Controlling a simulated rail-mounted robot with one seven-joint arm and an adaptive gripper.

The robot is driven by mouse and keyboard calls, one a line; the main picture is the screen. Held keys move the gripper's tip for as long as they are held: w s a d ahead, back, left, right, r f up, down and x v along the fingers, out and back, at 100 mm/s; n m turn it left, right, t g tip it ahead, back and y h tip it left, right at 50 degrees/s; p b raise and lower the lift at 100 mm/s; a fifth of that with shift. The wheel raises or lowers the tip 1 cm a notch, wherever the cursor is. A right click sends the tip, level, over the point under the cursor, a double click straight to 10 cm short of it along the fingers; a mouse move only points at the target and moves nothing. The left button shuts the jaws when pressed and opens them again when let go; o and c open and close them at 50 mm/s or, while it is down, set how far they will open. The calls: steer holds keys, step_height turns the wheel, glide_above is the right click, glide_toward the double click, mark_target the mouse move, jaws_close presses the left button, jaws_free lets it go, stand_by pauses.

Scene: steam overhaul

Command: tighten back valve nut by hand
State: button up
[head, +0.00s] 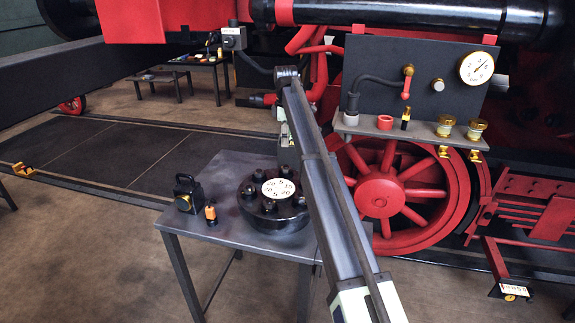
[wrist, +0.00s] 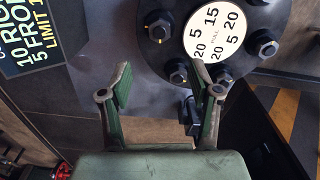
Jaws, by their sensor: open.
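The black round valve cover (head: 262,222) lies on the grey table, with several hex nuts around a white number disc (head: 277,188). A nut at its back edge (head: 284,170) shows in the head view. In the wrist view the cover (wrist: 185,12) fills the top right. My gripper (wrist: 164,88) is open and empty. One nut (wrist: 177,72) shows between the fingertips, nearer the right one; another nut (wrist: 222,77) shows just by the right fingertip. I cannot tell which wrist-view nut is the back one, or whether a finger touches. In the head view my arm hides the gripper.
A black lantern (head: 186,194) and a small orange-and-black item (head: 210,214) stand on the table (head: 225,248) left of the cover. Behind are a gauge panel (head: 430,75) and a red locomotive wheel (head: 380,194). A lettered sign (wrist: 28,35) shows in the wrist view.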

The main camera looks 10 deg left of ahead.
mark_target(286, 166)
step_height(286, 166, down, 12)
steer(key=shift+f+p, duration=0.1)
steer(key=shift+p, duration=0.9)
steer(key=c, duration=1.2)
